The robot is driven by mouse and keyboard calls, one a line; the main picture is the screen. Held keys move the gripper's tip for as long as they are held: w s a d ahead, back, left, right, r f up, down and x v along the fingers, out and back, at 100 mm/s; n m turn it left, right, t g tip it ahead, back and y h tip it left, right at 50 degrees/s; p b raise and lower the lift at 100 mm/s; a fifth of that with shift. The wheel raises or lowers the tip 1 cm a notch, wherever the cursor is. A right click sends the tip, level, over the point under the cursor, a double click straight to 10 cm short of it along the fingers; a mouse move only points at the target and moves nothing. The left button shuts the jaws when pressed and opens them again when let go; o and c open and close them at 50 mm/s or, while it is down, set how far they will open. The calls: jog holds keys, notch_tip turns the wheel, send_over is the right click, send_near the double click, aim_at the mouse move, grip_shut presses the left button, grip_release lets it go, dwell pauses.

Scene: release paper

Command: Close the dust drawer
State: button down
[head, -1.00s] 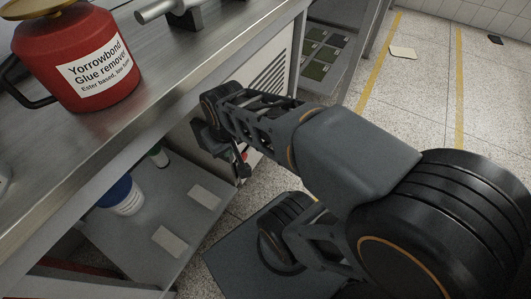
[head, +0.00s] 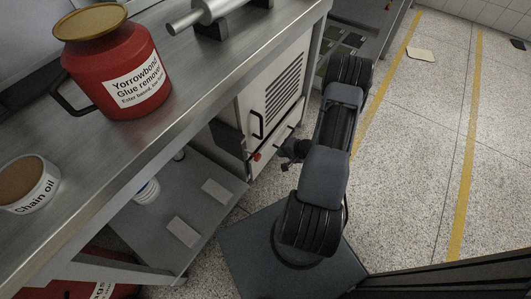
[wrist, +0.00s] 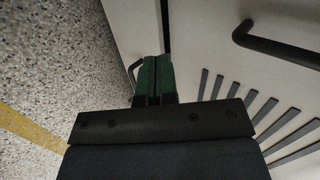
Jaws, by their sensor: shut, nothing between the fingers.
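The dust drawer (head: 270,147) appears to be the low white front of the cabinet under the bench, below the vented door. In the wrist view its pale front (wrist: 127,22) lies left of a dark gap, with a thin dark handle partly behind the fingers. I cannot tell how far out it stands. My gripper (head: 284,163) is low in front of the cabinet, partly covered by my arm. In the wrist view its green fingers (wrist: 154,78) are together and empty, pointing along the cabinet front. Contact with the drawer cannot be told.
The vented door (head: 283,88) has a black handle (head: 257,125); a red knob (head: 257,156) sits below it. The steel bench (head: 190,115) carries a red glue-remover can (head: 118,75) and a chain oil tub (head: 30,184).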

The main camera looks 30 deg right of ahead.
notch_tip(320, 180, down, 5)
jog(key=s+d+m+h, duration=0.1)
jog(key=w+a+f+b, duration=0.3)
jog(key=w+a+f, duration=0.1)
jog(key=w, duration=0.5)
jog(key=shift+a+f+b, duration=0.3)
jog(key=shift+f+b, duration=0.05)
jog(key=shift+f, duration=0.5)
